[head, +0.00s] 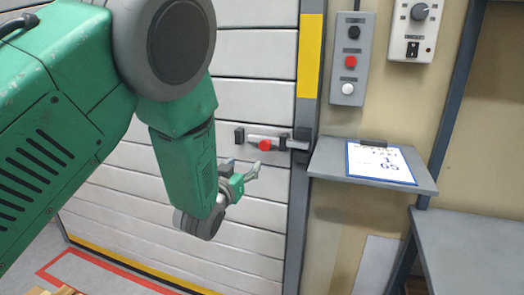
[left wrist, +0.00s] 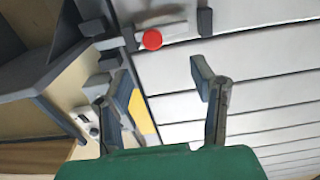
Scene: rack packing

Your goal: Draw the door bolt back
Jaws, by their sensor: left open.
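The door bolt (head: 276,142) is a horizontal light-grey bar with a red knob (head: 265,145), held in dark brackets on the white slatted door (head: 252,64). Its right end reaches the dark keeper on the door post (head: 303,140). In the left wrist view the red knob (left wrist: 152,39) stands on the grey bolt (left wrist: 165,27), beyond the fingertips. My left gripper (head: 243,178) is below and left of the knob, apart from it. In the left wrist view its two fingers (left wrist: 160,85) are spread with nothing between them. My right gripper is in neither view.
A small grey shelf (head: 425,183) with a paper sheet (head: 381,163) juts out right of the bolt. Above it are a push-button box (head: 350,58) and a dial box (head: 415,28). A grey bench (head: 475,245) is at the lower right.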

